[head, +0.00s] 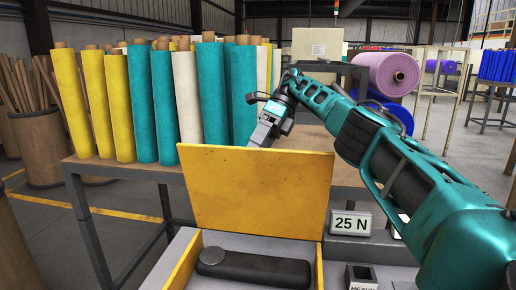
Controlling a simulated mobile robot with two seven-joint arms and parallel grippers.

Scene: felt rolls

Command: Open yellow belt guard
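The yellow belt guard (255,190) is a flat panel that stands raised, nearly upright, at the back of a low yellow-sided box (185,262). The box is uncovered, and a long dark rounded part (255,267) shows inside it. My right arm comes in from the right and reaches over to the far side of the guard. My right gripper (262,134) is at the guard's top edge, partly hidden behind it. I cannot tell whether its fingers touch the guard or how far apart they are. My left gripper is not in view.
A table behind the guard holds upright yellow, teal and white felt rolls (165,105). A "25 N" sign (350,223) and a small dark holder (361,276) stand right of the box. A pink roll (388,74) hangs on a rack behind my arm.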

